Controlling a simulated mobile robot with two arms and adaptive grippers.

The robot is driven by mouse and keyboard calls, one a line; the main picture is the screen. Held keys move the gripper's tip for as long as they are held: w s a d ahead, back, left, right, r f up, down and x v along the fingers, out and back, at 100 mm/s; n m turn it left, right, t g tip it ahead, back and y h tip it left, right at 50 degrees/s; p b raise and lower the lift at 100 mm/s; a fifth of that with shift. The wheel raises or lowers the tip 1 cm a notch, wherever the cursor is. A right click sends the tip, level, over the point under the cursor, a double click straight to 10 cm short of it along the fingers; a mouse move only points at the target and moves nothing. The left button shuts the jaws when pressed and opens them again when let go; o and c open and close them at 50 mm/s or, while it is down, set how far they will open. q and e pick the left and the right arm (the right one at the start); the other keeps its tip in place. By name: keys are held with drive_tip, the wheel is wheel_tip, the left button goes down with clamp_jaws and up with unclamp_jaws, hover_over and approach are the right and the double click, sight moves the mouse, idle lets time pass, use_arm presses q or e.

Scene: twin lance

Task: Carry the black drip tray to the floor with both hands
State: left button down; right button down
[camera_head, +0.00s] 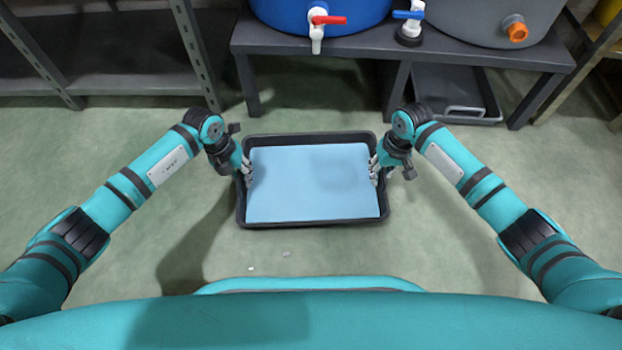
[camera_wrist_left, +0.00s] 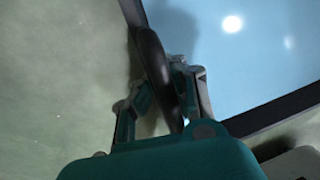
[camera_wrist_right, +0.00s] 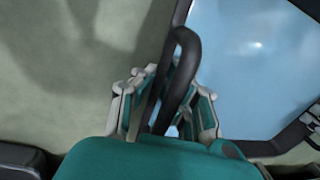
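The black drip tray (camera_head: 313,224) is a shallow rectangle with a light blue surface inside, in front of me in the head view. It looks about level; I cannot tell whether it touches the floor. My left gripper (camera_head: 245,172) is at its left side. In the left wrist view its fingers (camera_wrist_left: 165,85) sit on both sides of a dark handle (camera_wrist_left: 153,60) and look closed on it. My right gripper (camera_head: 380,172) is at the right side. In the right wrist view its fingers (camera_wrist_right: 172,95) straddle the looped handle (camera_wrist_right: 186,55) and look closed on it.
A dark bench (camera_head: 350,47) stands behind the tray, with a blue barrel (camera_head: 275,15) and a grey barrel (camera_head: 465,20) with taps. A dark tray-like object (camera_head: 455,92) lies under it. Metal shelves (camera_head: 110,65) stand at the back left. Green floor (camera_head: 440,260) around the tray is mostly clear.

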use_arm(q)
drive_tip(key=shift+r, duration=0.15)
use_arm(e)
drive_tip(key=shift+r, duration=0.15)
